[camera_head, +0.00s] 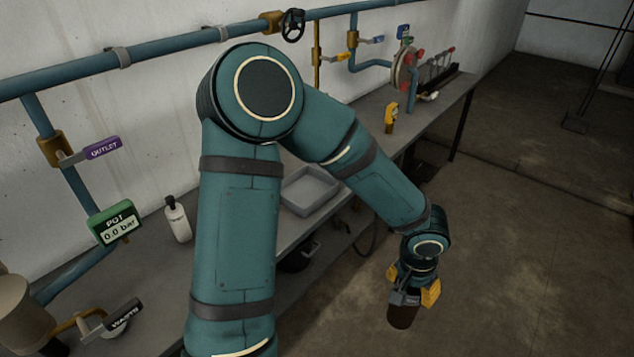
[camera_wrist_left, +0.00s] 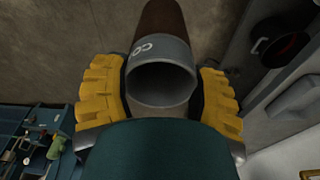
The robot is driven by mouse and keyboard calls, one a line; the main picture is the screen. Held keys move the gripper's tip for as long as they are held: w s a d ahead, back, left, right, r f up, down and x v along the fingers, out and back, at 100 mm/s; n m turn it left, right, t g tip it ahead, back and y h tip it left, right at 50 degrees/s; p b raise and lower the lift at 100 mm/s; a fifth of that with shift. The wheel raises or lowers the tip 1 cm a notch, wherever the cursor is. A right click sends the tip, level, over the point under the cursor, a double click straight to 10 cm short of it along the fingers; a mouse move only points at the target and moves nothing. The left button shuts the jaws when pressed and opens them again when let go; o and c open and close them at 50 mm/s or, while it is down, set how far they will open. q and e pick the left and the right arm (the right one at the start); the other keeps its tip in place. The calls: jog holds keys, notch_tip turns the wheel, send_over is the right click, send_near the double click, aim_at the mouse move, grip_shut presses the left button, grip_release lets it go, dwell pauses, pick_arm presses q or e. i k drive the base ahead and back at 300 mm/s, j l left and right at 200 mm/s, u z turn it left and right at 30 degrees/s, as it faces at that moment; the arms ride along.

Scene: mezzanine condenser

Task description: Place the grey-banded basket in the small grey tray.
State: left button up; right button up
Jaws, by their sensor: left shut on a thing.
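The grey-banded basket (camera_head: 402,316) is a dark reddish-brown cylinder with a grey band at one end. My left gripper (camera_head: 412,295) is shut on it, and it hangs over open floor in front of the bench. In the left wrist view the yellow fingers flank the basket's grey band (camera_wrist_left: 160,72), which has partly visible lettering; its open end faces the camera. The small grey tray (camera_head: 309,191) lies on the bench, left of the gripper and partly hidden behind my left arm. The part of it that shows looks empty. My right gripper is not in view.
A white bottle (camera_head: 178,220) stands on the bench near the wall. A yellow handheld device (camera_head: 390,117) stands farther along. Blue pipes (camera_head: 160,48) with valves run along the wall. A dark round pot (camera_head: 296,260) sits beneath the bench.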

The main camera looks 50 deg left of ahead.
aim_at(306, 193)
jog(key=i+j, duration=0.2)
jog(key=i, duration=0.35)
jog(key=i+j, duration=0.2)
jog(key=i, duration=1.6)
jog(key=i+u, duration=0.2)
jog(key=u, duration=0.3)
jog(key=i+l+u, duration=0.1)
jog(key=u, duration=0.35)
jog(key=i+u, duration=0.1)
jog(key=u, duration=1.7)
jog(key=i, duration=0.45)
